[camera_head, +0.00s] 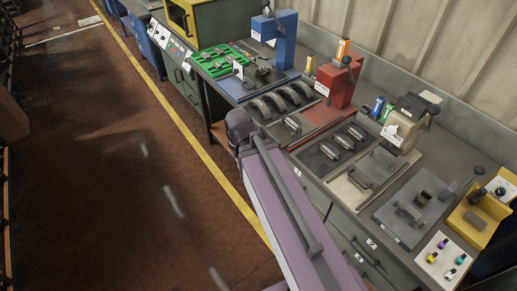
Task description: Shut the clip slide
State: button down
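I cannot tell for certain which part is the clip slide. A grey plate (383,213) on the right part of the bench carries dark blocks (408,212) and a lever, and a yellow fixture (463,219) with a dark block stands to its right. Whether any slide on them is open or shut is too small to tell. My purple arm rises from the bottom centre, and its far joint is at the bench's front edge, left of these fixtures. My gripper cannot be made out.
Curved brake shoes (277,101) lie on dark mats farther along the bench. A red press (338,88), a blue press (286,40) and a grey machine (405,124) stand at the back. A white board (440,276) with coloured pieces is at lower right. The brown floor (100,170) at left is clear.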

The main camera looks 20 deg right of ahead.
aim_at(282, 134)
jog(key=u, duration=0.1)
jog(key=k, duration=1.3)
jog(key=z, duration=0.7)
jog(key=i, duration=1)
jog(key=z, duration=0.05)
